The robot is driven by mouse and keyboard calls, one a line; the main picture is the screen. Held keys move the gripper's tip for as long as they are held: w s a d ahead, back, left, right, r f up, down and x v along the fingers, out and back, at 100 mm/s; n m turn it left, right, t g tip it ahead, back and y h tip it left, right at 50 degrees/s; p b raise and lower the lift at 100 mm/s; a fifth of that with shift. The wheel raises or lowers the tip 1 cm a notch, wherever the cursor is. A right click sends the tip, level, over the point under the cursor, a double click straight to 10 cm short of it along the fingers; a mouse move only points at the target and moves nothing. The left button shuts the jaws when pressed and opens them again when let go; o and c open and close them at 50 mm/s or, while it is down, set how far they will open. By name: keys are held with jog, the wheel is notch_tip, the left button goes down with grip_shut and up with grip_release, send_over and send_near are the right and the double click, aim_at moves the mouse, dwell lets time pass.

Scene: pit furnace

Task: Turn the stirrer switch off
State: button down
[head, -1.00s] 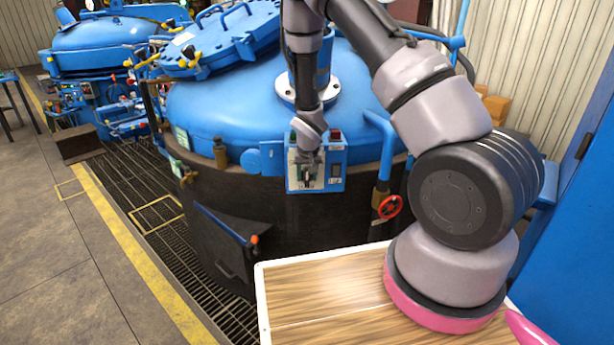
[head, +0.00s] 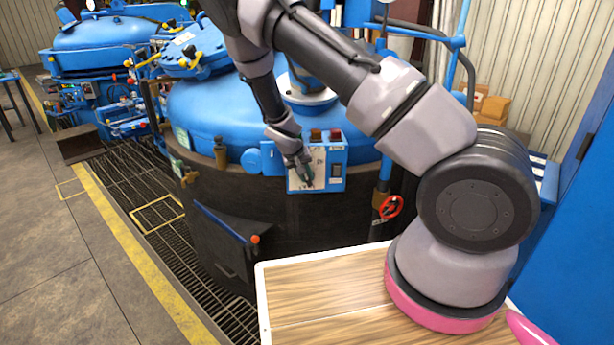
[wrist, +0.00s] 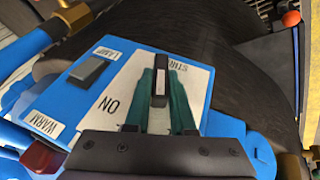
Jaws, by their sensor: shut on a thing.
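The blue control box (head: 338,157) is on the side of the near furnace, with a white plate on its left part. In the wrist view the plate (wrist: 196,82) bears a partly covered label beginning "STIR" and the word "ON" to the left of the fingers. The stirrer switch (wrist: 160,85) is a black lever between the teal fingers of my gripper (wrist: 161,78). My gripper is shut on it. In the head view my gripper (head: 306,180) is tilted at the plate and hides the lever. The switch's base and any "OFF" mark are hidden.
A dark rocker switch (wrist: 92,70) labelled LAMP sits beside the plate, with a WARM label (wrist: 43,123) nearby. A wooden-topped table (head: 330,285) stands in front.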

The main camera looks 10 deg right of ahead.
jog(key=h, duration=0.3)
jog(key=n+h, duration=0.1)
jog(key=shift+a+f+h, duration=0.2)
jog(key=shift+a+h, duration=0.1)
dwell(0.4)
jog(key=c, duration=0.8)
grip_release()
jog(key=shift+o, duration=0.2)
jog(key=v, duration=1)
jog(key=shift+a+r, duration=0.2)
jog(key=shift+a, duration=0.2)
